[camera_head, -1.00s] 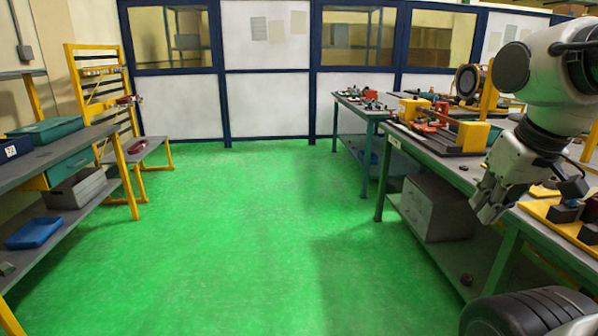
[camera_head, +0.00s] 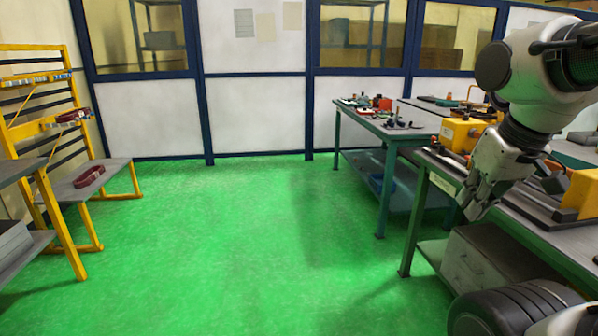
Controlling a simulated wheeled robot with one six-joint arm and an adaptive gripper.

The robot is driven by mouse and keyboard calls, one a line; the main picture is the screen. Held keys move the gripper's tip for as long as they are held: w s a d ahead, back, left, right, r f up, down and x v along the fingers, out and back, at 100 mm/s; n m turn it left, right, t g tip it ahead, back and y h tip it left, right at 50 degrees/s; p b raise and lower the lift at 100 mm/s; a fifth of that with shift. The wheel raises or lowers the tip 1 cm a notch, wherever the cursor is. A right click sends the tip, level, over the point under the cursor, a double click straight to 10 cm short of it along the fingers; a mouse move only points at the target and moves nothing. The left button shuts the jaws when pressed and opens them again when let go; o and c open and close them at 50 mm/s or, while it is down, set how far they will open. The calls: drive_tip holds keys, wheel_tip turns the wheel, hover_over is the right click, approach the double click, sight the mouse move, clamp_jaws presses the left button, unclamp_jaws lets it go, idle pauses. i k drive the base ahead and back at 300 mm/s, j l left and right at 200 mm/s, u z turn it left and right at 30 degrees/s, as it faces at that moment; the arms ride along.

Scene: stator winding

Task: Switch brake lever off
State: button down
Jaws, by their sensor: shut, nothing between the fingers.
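My gripper (camera_head: 474,212) hangs from my arm at the right of the head view, pointing down and shut, with nothing in it. It appears in front of the left edge of the right-hand workbench (camera_head: 548,234). A yellow machine (camera_head: 463,133) stands on that bench, partly hidden behind my arm. A yellow block (camera_head: 582,192) on a dark rail sits nearer on the same bench. I cannot pick out a brake lever; it may be hidden or too small to tell.
A second table (camera_head: 378,122) with small tools stands farther back. At left are a yellow rack (camera_head: 40,110), a low bench (camera_head: 95,180) and a shelf table (camera_head: 18,170). Blue-framed partition panels (camera_head: 255,115) close the back. The green floor (camera_head: 240,240) between is clear.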

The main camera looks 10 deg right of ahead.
sight(442, 147)
drive_tip(key=i+l+z, duration=0.1)
drive_tip(key=i+z, duration=0.15)
drive_tip(key=i, duration=0.7)
drive_tip(key=i+j+z, duration=0.1)
drive_tip(key=i+z, duration=0.15)
drive_tip(key=i, duration=0.65)
drive_tip(key=i+l+z, duration=0.15)
drive_tip(key=i+l, duration=0.05)
drive_tip(key=i, duration=0.1)
